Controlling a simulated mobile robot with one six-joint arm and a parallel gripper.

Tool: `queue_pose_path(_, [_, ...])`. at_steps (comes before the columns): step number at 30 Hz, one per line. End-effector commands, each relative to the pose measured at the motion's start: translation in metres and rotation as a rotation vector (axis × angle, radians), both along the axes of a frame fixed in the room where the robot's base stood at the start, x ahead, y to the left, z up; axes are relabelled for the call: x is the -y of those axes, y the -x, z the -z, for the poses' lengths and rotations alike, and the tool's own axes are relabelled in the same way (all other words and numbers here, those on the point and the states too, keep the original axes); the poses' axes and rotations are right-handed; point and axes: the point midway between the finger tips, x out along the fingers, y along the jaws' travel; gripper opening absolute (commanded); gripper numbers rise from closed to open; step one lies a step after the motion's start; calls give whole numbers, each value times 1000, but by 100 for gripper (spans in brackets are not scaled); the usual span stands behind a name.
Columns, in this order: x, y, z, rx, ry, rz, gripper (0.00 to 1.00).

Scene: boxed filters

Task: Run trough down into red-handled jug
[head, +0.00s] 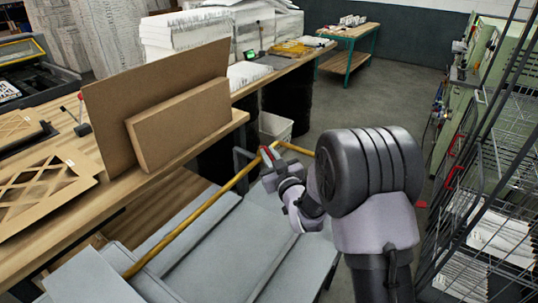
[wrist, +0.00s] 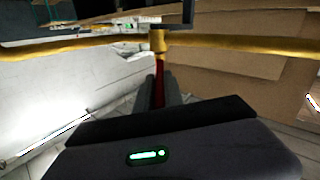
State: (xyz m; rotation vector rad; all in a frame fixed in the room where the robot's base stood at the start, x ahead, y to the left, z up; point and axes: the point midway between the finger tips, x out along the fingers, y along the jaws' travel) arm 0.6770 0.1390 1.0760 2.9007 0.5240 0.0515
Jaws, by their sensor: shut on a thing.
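My gripper (head: 268,160) is shut on a short red stem (wrist: 160,88) below the middle collar of a long yellow bar (head: 196,214). In the wrist view the bar (wrist: 235,44) runs across the picture, with the fingers around the stem. In the head view the bar slopes from the lower left up to my gripper, and a short part continues to the right behind my arm. It may be the trough, but I cannot tell whether it is hollow. I cannot make out a red-handled jug. A white bucket (head: 276,127) stands on the floor beyond my gripper.
A wooden workbench (head: 238,118) on the left bears brown boards (head: 155,95) and a cardboard box (head: 180,122). Pale grey panels (head: 222,256) lie below the bar. A wire rack (head: 490,190) stands at right. Open floor (head: 350,105) lies beyond my arm.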

Motion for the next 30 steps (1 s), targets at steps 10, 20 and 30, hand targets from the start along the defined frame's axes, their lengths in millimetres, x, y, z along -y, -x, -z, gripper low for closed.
queue_pose_path(10, [1,0,1,-1,0,-9,0])
queue_pose_path(20, [13,-6,3,1,2,-171,0])
queue_pose_path(30, [25,-16,0,-2,1,-428,0])
